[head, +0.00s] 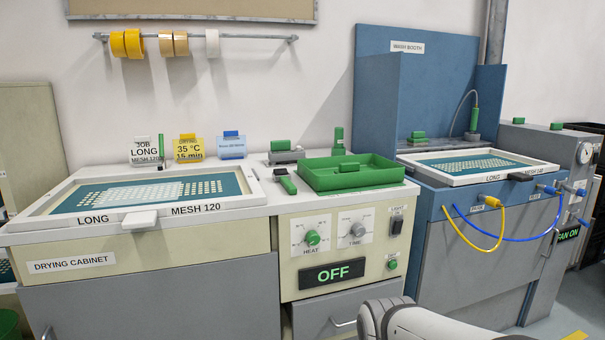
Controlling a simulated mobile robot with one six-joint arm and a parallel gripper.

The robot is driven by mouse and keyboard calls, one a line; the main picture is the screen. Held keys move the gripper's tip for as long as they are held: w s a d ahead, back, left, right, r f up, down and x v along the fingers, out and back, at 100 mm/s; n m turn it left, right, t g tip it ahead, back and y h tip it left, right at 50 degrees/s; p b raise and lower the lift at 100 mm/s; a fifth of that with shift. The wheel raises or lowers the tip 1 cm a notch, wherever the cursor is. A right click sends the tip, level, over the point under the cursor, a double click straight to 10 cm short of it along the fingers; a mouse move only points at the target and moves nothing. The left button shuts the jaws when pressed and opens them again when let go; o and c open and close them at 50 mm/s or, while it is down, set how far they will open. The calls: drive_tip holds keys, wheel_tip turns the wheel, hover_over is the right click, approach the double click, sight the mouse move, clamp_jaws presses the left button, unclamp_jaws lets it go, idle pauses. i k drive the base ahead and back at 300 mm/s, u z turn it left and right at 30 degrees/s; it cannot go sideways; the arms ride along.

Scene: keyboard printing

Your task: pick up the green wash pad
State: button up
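A small green block-shaped pad (417,136) sits on the ledge of the blue wash booth (375,90), behind the framed screen there. Another green piece (347,168) shows in the green tray (365,183) on the middle counter. I cannot tell for certain which one is the wash pad; the one at the booth is nearest the wash booth sign. My gripper is not in view. Only a white part of my arm shows at the bottom edge, well below and in front of both green pieces.
A framed screen (455,180) lies on the booth, with a green-handled sprayer (474,120) and hose behind it. Yellow (490,240) and blue hoses loop at the booth's front. Another framed screen (100,215) lies on the drying cabinet at left. Green-topped tools stand around the tray.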

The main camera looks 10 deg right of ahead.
sight(350, 168)
drive_tip(key=z, duration=0.05)
drive_tip(key=i, duration=1)
drive_tip(key=u, duration=0.05)
